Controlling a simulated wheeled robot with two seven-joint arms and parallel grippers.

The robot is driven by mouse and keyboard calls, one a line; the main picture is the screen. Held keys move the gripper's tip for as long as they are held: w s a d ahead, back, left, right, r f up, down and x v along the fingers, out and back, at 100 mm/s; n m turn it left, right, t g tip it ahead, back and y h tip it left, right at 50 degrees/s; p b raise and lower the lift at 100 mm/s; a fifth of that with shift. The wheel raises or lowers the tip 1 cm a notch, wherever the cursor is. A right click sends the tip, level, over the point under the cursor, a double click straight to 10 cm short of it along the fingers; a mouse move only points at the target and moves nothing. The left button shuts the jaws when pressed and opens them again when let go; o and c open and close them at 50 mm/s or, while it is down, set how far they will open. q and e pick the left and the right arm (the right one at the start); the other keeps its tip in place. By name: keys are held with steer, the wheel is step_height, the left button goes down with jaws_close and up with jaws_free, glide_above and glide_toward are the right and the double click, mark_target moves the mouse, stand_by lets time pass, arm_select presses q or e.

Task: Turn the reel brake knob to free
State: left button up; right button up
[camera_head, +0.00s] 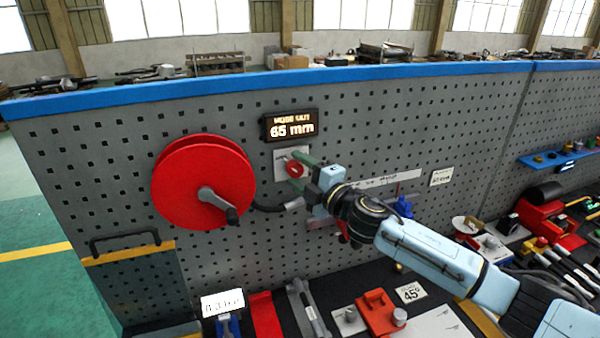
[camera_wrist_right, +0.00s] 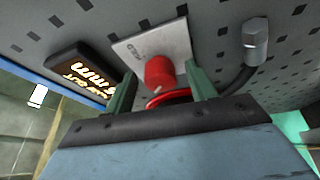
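The red brake knob (camera_head: 293,169) sits on a small white plate (camera_head: 281,153) on the grey pegboard, right of the red reel (camera_head: 181,187) and below the display. My right gripper (camera_head: 300,172) is at the knob, coming from the right. In the right wrist view, the knob (camera_wrist_right: 159,71) lies between the tips of the two green fingers (camera_wrist_right: 161,76), with gaps showing at both sides. The right gripper is open. The plate (camera_wrist_right: 140,45) bears small lettering that I cannot read surely. My left gripper is not in view.
A display (camera_head: 290,126) reading 65 mm hangs just above the plate. A dark hose with a grey end fitting (camera_head: 294,203) runs below the knob; the fitting also shows in the wrist view (camera_wrist_right: 255,40). Tools and a red block (camera_head: 380,312) lie on the bench below.

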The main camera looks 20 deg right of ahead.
steer(key=shift+s, duration=0.1)
steer(key=b+v, duration=0.3)
steer(key=v, duration=1)
steer(key=shift+b, duration=0.4)
steer(key=shift+s+d, duration=0.1)
steer(key=shift+s, duration=0.05)
